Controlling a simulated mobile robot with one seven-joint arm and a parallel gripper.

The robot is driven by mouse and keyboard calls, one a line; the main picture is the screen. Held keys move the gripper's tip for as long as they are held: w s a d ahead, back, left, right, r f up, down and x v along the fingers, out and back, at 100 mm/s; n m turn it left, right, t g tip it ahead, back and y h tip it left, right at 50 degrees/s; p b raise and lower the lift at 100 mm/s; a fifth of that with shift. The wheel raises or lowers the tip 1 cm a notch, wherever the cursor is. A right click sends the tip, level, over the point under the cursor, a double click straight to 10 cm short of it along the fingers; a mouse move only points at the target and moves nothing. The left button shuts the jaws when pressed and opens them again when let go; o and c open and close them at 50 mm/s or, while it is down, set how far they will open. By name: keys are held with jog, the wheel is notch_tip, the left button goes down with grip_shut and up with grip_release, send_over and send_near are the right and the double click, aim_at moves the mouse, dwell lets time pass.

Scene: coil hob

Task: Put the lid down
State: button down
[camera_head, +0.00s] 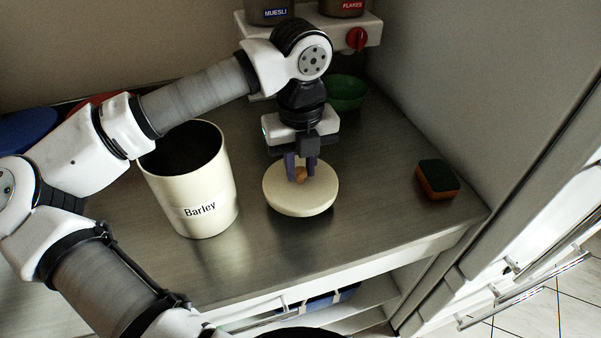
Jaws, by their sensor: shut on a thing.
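A round cream lid (300,199) with a small brown knob (301,174) is under my gripper (301,172), right of the canister. My gripper points down and is shut on the knob. A dark shadow lies below the lid's front edge, so the lid seems a little above the counter; the exact gap is hard to tell. The cream canister (190,190) labelled "Barley" stands upright and open at the top, with a dark inside.
The steel counter (270,265) is clear in front of the lid and to its right. A sponge (437,180) lies at the right, a green bowl (345,93) stands behind. A dispenser shelf with a red knob (357,39) is at the back wall. Blue (28,128) and red items sit at the left.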

aim_at(300, 170)
jog(key=shift+f, duration=1.6)
jog(key=shift+f, duration=0.15)
jog(key=c, duration=1.2)
grip_release()
jog(key=shift+c, duration=0.2)
jog(key=shift+r, duration=0.2)
notch_tip(300, 170, up, 12)
jog(key=b, duration=0.1)
